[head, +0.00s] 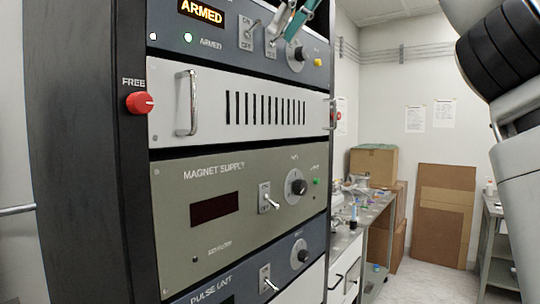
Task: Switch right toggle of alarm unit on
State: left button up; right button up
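The alarm unit (218,42) is the dark blue panel at the top of the rack in the head view, with a lit ARMED display (202,12). Its left toggle (248,31) and right toggle (271,44) sit on small light plates beside a round knob (297,54). My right gripper (282,36) reaches down from the top edge, with a grey finger and a teal pad directly over the right toggle and partly hiding it. Contact and the toggle's lever position are unclear. The gripper's opening is hard to judge. My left gripper is out of view.
Below are a white vented panel (215,110) with protruding handles, the magnet supply (240,200) and the pulse unit (240,285). A red FREE knob (140,103) juts from the rack post. A cluttered workbench (345,240) and cardboard boxes (373,165) stand behind right.

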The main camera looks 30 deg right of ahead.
jog(key=shift+s+d+f+t+y, duration=0.15)
jog(key=shift+f+t+y, duration=0.15)
jog(key=shift+t, duration=0.2)
